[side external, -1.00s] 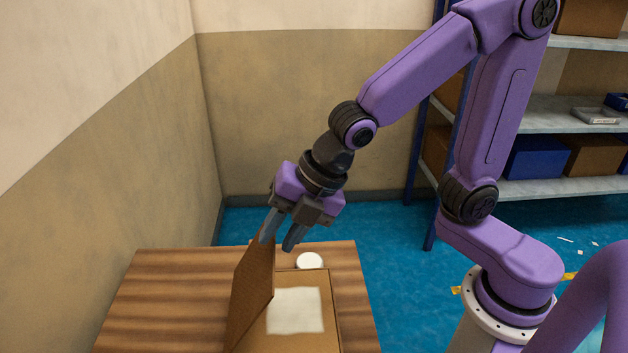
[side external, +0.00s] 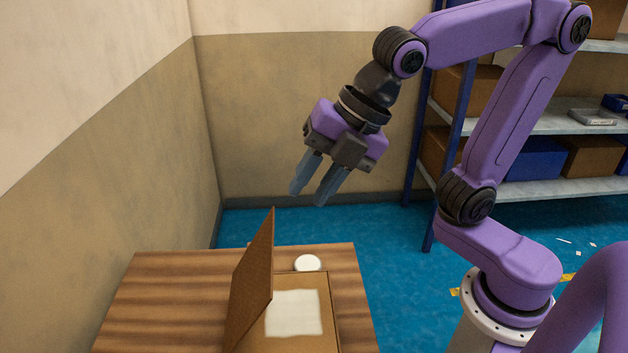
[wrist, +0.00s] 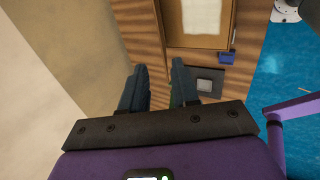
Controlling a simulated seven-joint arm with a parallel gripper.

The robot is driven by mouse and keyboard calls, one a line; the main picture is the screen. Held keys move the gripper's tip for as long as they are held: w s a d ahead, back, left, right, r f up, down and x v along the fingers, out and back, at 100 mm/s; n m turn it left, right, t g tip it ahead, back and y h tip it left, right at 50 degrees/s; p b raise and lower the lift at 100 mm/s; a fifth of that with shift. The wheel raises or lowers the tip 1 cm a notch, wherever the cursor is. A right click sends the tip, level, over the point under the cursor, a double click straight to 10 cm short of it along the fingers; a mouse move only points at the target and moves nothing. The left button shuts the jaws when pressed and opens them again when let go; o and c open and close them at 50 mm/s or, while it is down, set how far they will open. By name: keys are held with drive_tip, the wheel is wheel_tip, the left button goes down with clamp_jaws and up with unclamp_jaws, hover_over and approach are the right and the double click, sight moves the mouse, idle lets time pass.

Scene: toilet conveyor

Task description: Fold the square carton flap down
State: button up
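The carton flap (side external: 254,285) stands nearly upright at the left side of the open carton (side external: 303,342) in the side view. A white square (side external: 294,313) lies in the carton; the carton's brown edge (wrist: 208,42) and the white square (wrist: 202,16) also show at the top of the wrist view. My gripper (side external: 307,197) is open and empty, above and to the right of the flap's top edge, apart from it. Its two fingers also show spread in the wrist view (wrist: 158,72). I cannot pick out the flap clearly in the wrist view.
The carton is on a striped wooden table (side external: 175,300). A white round object (side external: 307,263) is behind the carton. In the wrist view a small blue box (wrist: 227,57) and a dark square item (wrist: 210,82) are near the carton. A wall is at the left.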

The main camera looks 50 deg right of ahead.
drive_tip(key=shift+w+a, duration=0.1)
clamp_jaws()
wheel_tip(320, 180, up, 2)
drive_tip(key=r+m+g+h, duration=0.1)
drive_tip(key=m+g+h, duration=0.15)
drive_tip(key=m, duration=0.55)
hover_over(267, 262)
drive_tip(key=w+a+m+g+h, duration=0.4)
drive_tip(key=w+a+m, duration=0.1)
drive_tip(key=m, duration=0.5)
drive_tip(key=x, duration=0.7)
drive_tip(key=s+d+x, duration=0.1)
drive_tip(key=x, duration=0.3)
drive_tip(key=shift+s+f, duration=0.1)
drive_tip(key=shift+s, duration=0.05)
drive_tip(key=shift+s+d+f, duration=0.4)
drive_tip(key=shift+s+d, duration=0.05)
